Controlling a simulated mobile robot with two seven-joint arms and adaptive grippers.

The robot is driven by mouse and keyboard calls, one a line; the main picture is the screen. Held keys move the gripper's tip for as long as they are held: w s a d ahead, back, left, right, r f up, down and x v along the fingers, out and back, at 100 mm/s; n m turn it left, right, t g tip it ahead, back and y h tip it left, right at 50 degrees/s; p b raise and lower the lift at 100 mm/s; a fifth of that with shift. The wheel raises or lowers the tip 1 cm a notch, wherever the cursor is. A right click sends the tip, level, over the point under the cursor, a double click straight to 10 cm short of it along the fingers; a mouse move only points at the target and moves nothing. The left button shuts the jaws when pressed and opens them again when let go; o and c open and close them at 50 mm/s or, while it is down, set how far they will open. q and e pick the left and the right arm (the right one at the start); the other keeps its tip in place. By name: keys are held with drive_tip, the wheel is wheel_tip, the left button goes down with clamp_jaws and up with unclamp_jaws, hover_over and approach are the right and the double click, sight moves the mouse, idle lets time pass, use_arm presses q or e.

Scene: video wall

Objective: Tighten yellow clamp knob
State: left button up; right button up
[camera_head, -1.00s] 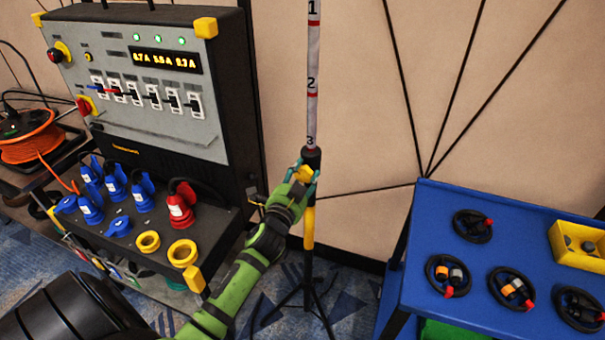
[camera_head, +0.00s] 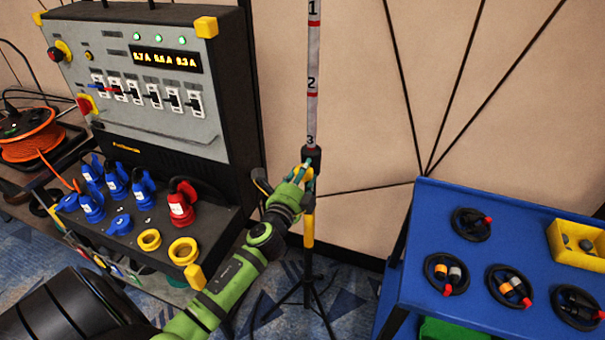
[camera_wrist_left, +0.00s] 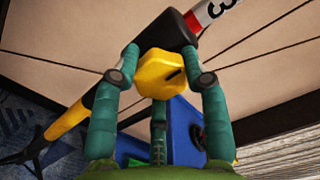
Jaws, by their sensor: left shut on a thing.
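The yellow clamp knob (camera_wrist_left: 160,75) sits on the black collar (camera_wrist_left: 157,37) of an upright stand, just below its numbered pole (camera_head: 312,80). My left gripper (camera_wrist_left: 160,70) is shut on the knob, with a teal finger on each side of it in the left wrist view. In the head view the left gripper (camera_head: 304,175) is at the collar and hides most of the knob. The stand's yellow lower tube (camera_head: 308,225) runs down to black tripod legs (camera_head: 306,290). My right gripper is not in view.
A power panel (camera_head: 140,80) with switches and blue and red plugs stands at the left. A blue cart (camera_head: 430,240) with coiled black cables and a yellow box (camera_head: 578,243) stands at the right. A beige wall is close behind the stand.

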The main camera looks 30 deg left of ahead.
use_arm(q)
drive_tip(key=shift+d+r+m, duration=0.1)
drive_tip(key=shift+r+m, duration=0.1)
drive_tip(key=shift+m, duration=0.2)
drive_tip(key=o, duration=1.2)
drive_tip(key=shift+w, duration=0.1)
drive_tip(key=shift+c, duration=0.2)
drive_tip(key=shift+f, duration=0.15)
drive_tip(key=v, duration=1.2)
